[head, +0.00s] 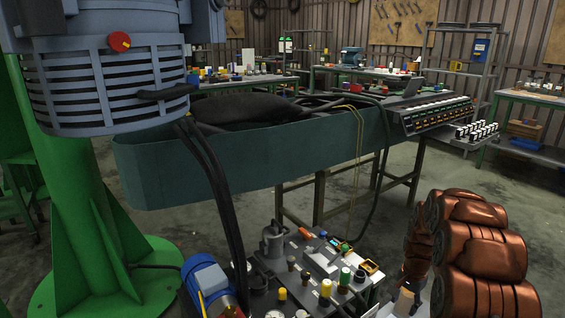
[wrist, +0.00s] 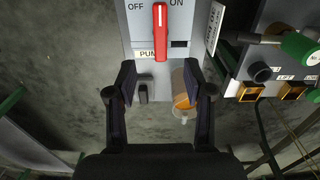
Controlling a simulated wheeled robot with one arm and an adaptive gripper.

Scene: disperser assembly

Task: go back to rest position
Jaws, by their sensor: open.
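My gripper (wrist: 160,82) shows in the wrist view with its two black fingers spread apart and nothing held between them. Ahead of the fingertips is a grey switch panel (wrist: 135,20) marked OFF and ON, with a PUMP label. A red lever (wrist: 160,32) on the panel stands upright in the picture, apart from both fingers. A brownish cylinder with an orange part (wrist: 181,97) shows beside the right finger; I cannot tell whether they touch. I cannot make out my gripper in the head view.
In the wrist view, a panel with yellow-framed sockets (wrist: 292,91) and a green handle (wrist: 299,46) is at the right. In the head view, a blue motor (head: 207,283) and a crowded bench stand in front. A green column (head: 88,220) is at the left.

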